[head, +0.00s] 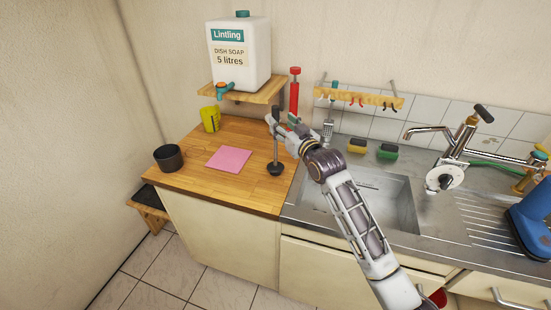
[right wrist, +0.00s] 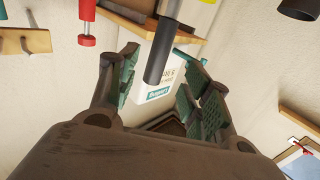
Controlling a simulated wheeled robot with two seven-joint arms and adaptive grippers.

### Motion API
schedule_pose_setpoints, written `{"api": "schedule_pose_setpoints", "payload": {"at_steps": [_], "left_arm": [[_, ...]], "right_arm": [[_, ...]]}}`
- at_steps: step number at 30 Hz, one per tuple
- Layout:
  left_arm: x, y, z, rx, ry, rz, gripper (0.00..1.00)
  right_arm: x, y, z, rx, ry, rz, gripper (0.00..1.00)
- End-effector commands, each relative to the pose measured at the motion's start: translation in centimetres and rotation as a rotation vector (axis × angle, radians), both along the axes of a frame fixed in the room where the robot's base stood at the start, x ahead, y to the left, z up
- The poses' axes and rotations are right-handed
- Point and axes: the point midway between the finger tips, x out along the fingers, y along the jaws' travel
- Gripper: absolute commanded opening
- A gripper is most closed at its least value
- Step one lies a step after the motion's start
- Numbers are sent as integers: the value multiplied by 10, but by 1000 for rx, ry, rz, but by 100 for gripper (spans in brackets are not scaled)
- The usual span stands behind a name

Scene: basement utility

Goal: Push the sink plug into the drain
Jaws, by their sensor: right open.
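A black sink plug (head: 276,169) with a wide round foot and a tall upright stem stands on the wooden counter, close to the sink's left edge. My right gripper (head: 276,125) is at the top of its stem. In the right wrist view the dark handle (right wrist: 157,58) shows between the two open fingers, with a gap on both sides. The steel sink (head: 390,200) is to the right, partly behind my right arm. I cannot see the drain hole. My left gripper is not in view.
A pink cloth (head: 229,159), black cup (head: 168,157) and yellow cup (head: 210,118) are on the counter. A soap canister (head: 240,55) stands on a shelf behind. A red-handled tool (head: 295,95) is close behind my right gripper. The tap (head: 440,135) is at the sink's right.

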Motion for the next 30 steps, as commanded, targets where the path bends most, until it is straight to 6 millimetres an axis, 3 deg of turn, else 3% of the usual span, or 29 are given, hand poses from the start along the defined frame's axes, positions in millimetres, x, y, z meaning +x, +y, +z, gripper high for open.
{"api": "schedule_pose_setpoints", "payload": {"at_steps": [6, 22, 30], "left_arm": [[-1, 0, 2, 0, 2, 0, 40], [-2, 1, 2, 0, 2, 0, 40], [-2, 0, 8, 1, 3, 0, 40]], "right_arm": [[10, 5, 0, -1, 0, 0, 49], [14, 7, 1, 0, -1, 1, 49], [30, 13, 1, 0, -1, 1, 49]]}}
